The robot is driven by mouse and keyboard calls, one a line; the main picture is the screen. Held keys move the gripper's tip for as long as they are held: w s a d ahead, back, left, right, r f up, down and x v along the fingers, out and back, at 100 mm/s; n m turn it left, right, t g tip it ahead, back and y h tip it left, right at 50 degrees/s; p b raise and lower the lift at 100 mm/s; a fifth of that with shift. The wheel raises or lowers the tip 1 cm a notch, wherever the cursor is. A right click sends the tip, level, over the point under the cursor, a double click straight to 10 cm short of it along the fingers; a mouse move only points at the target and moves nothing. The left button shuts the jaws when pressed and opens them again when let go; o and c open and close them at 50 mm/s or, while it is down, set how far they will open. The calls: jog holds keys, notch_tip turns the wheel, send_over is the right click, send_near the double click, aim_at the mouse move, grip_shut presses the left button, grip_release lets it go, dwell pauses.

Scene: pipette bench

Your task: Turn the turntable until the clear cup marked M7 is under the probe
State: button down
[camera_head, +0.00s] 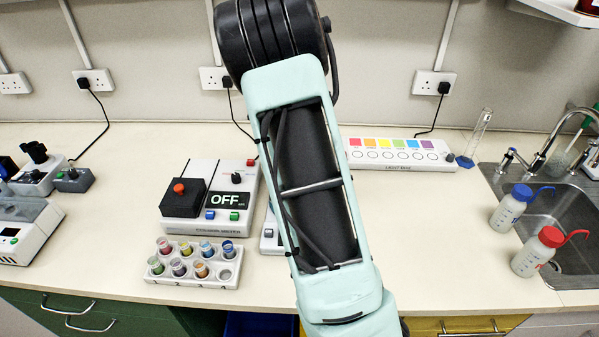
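I cannot make out the turntable, the probe or a clear cup marked M7 in the head view. My own pale green arm crosses the middle of the picture and covers part of the bench. A pale device (269,240) with a blue button shows only by its left edge beside my arm; the rest is hidden. A white rack (193,281) holds several small cups with coloured contents at the front left of centre; no marks on them are readable. My gripper does not show in this view.
A white meter (205,222) reading OFF, with a black block and red knob, stands behind the rack. A light box (400,168) with coloured squares is at the back right. Two wash bottles (508,208) (536,253) stand by the sink (560,218). The right front bench (440,250) is clear.

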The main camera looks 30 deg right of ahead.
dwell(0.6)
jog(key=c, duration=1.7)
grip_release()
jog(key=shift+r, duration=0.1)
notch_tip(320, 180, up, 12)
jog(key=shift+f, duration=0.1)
